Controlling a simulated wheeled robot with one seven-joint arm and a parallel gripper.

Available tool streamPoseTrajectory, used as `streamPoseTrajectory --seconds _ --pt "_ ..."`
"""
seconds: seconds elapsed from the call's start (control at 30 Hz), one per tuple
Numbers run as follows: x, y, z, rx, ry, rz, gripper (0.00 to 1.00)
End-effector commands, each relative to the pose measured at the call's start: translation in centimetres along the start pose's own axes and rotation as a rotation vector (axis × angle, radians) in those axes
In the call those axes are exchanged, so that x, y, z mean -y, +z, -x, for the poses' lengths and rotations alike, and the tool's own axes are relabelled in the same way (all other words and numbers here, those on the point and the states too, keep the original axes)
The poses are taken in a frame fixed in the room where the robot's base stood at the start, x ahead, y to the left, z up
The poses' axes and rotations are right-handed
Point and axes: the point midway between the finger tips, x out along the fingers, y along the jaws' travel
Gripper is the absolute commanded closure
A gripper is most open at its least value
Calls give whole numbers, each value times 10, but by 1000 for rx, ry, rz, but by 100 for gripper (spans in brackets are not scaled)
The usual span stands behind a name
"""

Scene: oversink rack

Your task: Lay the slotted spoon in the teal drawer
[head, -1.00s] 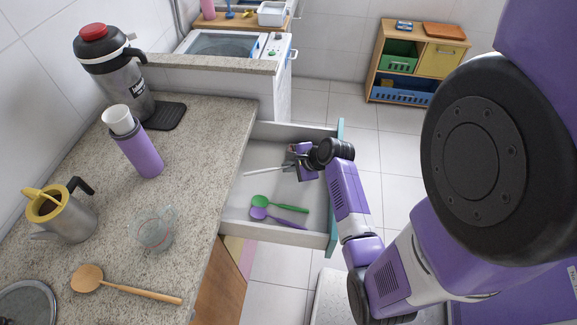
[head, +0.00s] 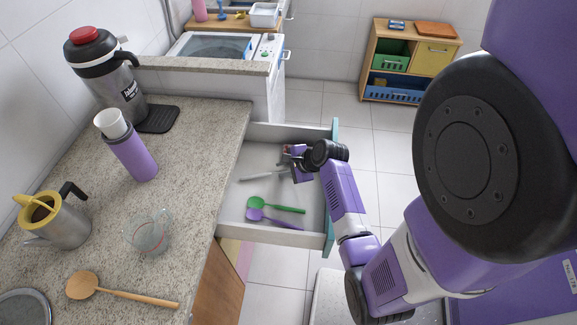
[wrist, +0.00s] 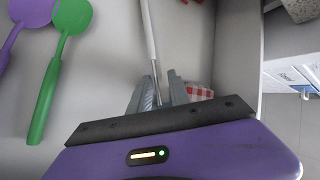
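The slotted spoon shows as a thin pale handle (head: 255,178) inside the teal-fronted drawer (head: 331,170), reaching left from my gripper. In the wrist view its handle (wrist: 150,35) runs from the top edge down between my fingers; its head is hidden. My gripper (head: 285,163) is low inside the open drawer. Its grey fingers (wrist: 160,93) are close together around the metal shank and appear shut on it. I cannot tell whether the spoon touches the drawer floor.
A green spoon (head: 275,206) and a purple spoon (head: 272,218) lie in the drawer's near part. A red-and-white checked thing (wrist: 198,91) shows beside my fingers. The counter (head: 195,150) at left holds a wooden spoon (head: 125,292), glass cup (head: 148,235), moka pot (head: 65,225) and bottles.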

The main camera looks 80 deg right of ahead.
Motion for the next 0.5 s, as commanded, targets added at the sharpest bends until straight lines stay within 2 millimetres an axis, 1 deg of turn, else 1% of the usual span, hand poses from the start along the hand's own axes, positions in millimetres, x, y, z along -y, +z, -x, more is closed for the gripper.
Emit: streamPoseTrajectory --seconds 0.1,0.17,0.5 --pt "6 4 11 -1 1 -1 73" --pt "4 3 20 0 1 -1 73" --pt "5 3 92 -1 -2 1 73"
